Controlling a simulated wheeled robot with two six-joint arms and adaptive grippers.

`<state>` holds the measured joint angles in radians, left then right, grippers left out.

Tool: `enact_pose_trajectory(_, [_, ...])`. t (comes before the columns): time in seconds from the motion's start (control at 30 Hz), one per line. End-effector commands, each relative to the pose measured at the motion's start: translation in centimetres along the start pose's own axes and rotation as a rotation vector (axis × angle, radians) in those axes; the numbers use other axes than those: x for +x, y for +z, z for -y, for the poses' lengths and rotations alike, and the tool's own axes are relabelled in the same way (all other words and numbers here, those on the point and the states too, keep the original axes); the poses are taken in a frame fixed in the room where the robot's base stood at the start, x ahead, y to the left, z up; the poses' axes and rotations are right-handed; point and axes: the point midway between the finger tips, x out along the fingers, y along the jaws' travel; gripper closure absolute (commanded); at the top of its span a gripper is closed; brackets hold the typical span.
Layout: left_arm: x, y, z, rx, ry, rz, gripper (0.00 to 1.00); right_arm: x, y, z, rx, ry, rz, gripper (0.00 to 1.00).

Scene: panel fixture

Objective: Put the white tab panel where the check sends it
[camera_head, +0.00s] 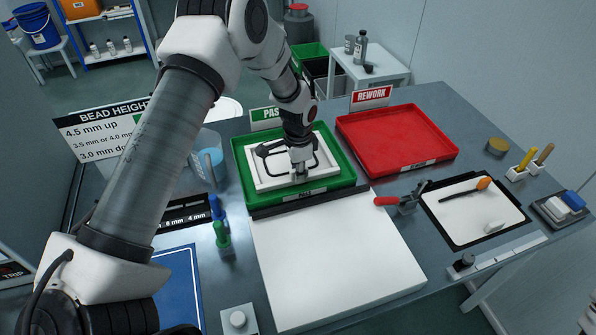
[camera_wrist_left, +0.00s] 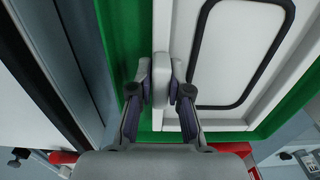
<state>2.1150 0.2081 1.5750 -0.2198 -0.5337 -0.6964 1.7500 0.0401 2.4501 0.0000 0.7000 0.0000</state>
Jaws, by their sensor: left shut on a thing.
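The white tab panel (camera_head: 265,180), with black bead loops on its face, is within the green tray (camera_head: 238,158) under the PASS sign (camera_head: 264,114). It looks flat; I cannot tell whether it rests fully on the tray floor. My left gripper (camera_head: 299,174) is at the panel's near edge, shut on its tab. In the left wrist view both fingertips (camera_wrist_left: 161,80) pinch the white tab, beside the panel's face (camera_wrist_left: 228,45) and over green tray floor (camera_wrist_left: 122,40). The red tray (camera_head: 395,137) under the REWORK sign (camera_head: 371,96) is empty. My right gripper is out of view.
A bead height sign (camera_head: 95,130) stands at the left, partly hidden by my arm. A bare white board (camera_head: 335,255) lies in front of the green tray. A red-handled clamp (camera_head: 390,201) stands at its right. Green and blue-handled tools (camera_head: 220,232) stand left.

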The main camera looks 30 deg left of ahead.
Motion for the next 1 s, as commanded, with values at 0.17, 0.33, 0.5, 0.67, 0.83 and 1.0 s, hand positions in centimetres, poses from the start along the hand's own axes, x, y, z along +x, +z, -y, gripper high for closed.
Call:
enact_pose_trajectory(0.17, [0.2,0.0,0.0,0.000,0.000,0.000,0.58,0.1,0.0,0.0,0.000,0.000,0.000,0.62])
enact_pose_trajectory(0.33, [0.2,0.0,0.0,0.000,0.000,0.000,0.58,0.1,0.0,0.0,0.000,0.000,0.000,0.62])
enact_pose_trajectory(0.5, [-0.3,0.0,0.0,0.000,0.000,-0.001,0.58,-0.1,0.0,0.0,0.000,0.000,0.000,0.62])
enact_pose_trajectory(0.67, [-2.9,-0.1,0.1,-0.001,-0.002,-0.004,0.58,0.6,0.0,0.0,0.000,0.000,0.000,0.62])
enact_pose_trajectory(0.83, [-7.4,-0.1,0.1,-0.001,-0.003,-0.004,0.58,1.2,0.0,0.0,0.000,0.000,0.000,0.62])
enact_pose_trajectory(1.0, [-10.9,-0.1,0.1,-0.001,-0.002,-0.002,0.58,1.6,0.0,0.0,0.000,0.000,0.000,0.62])
